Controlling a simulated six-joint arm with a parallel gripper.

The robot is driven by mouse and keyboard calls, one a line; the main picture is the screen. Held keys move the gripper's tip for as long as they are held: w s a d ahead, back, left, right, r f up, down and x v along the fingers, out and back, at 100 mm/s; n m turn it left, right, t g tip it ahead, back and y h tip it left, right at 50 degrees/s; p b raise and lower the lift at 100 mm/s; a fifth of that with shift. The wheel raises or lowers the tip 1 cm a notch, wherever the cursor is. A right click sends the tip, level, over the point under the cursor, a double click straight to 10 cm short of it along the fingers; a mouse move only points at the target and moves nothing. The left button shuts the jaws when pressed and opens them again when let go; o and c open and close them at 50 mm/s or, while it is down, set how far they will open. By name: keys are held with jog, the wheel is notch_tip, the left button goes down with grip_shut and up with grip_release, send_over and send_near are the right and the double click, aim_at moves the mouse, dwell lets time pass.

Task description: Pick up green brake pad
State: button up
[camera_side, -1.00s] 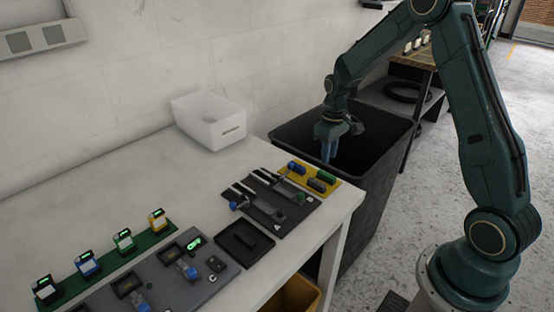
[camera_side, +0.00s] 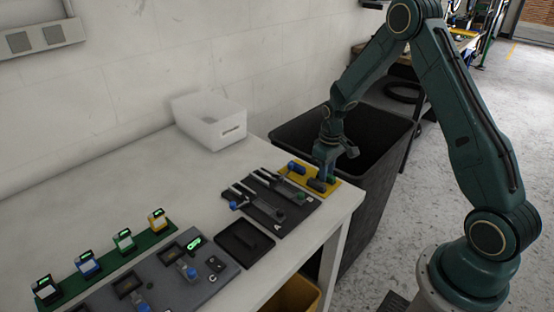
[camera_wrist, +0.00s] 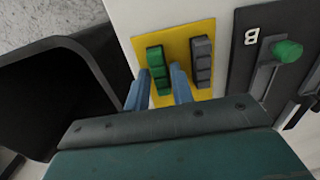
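The green brake pad (camera_wrist: 156,66) is a ribbed block on the yellow tray (camera_wrist: 181,43). In the side view the tray (camera_side: 292,185) lies at the bench's right end, and a bit of green (camera_side: 332,178) shows beside the fingers. My gripper (camera_wrist: 160,71) is low over the tray with its blue fingers apart, one on each side of the green pad. I cannot tell whether either finger touches it. In the side view my gripper (camera_side: 325,172) points down and hides part of the tray. A dark grey pad (camera_wrist: 202,61) sits right of the right finger.
A blue pad (camera_side: 297,167) is also on the tray. A dark fixture board (camera_side: 270,205) marked B, with a green knob (camera_wrist: 287,51), lies beside the tray. A large black bin (camera_side: 385,135) stands past the bench edge. A white box (camera_side: 209,124) is at the wall.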

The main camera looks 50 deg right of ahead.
grip_shut()
jog(key=shift+r, duration=0.1)
jog(key=shift+r, duration=3.4)
jog(key=shift+a, duration=0.1)
